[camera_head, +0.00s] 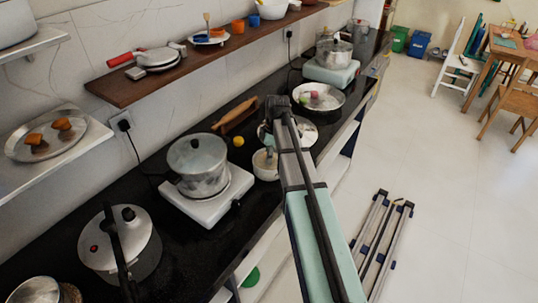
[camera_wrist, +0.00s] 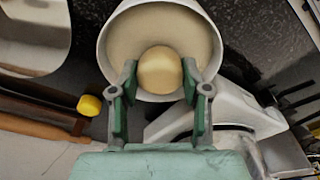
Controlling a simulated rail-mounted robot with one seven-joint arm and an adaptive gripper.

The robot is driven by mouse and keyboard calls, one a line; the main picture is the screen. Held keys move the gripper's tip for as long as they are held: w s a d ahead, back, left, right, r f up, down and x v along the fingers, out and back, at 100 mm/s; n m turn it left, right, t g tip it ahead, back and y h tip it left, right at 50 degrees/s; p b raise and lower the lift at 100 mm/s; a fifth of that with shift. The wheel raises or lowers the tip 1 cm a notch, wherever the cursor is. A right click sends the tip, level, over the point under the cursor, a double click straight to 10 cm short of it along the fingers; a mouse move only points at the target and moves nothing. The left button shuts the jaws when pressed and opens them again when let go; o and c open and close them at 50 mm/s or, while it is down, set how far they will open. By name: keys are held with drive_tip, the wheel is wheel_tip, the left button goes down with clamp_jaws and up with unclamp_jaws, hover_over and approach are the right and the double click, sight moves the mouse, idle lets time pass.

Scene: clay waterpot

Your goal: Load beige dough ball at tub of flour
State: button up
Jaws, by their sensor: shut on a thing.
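The beige dough ball (camera_wrist: 159,70) shows in the wrist view between the two green fingers of my gripper (camera_wrist: 160,84), which is shut on it. Behind the ball is the round white tub of flour (camera_wrist: 104,52), with pale flour (camera_wrist: 140,30) inside. The ball overlaps the near part of the tub's opening; I cannot tell whether it touches the flour. In the head view the tub (camera_head: 265,170) stands on the black counter, beside my arm. The ball cannot be made out in the head view, and my gripper is mostly hidden behind my arm there.
A small yellow object (camera_head: 238,141) and a wooden rolling pin (camera_head: 236,114) lie behind the tub. A lidded pot (camera_head: 198,165) on a white hot plate (camera_head: 207,203) stands left of it. A pan (camera_head: 318,97) lies further along. A wooden shelf (camera_head: 180,68) hangs above.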

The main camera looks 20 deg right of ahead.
drive_tip(key=shift+f, duration=0.55)
idle(1.5)
drive_tip(key=shift+r+p, duration=2.05)
drive_tip(key=shift+r, duration=1.45)
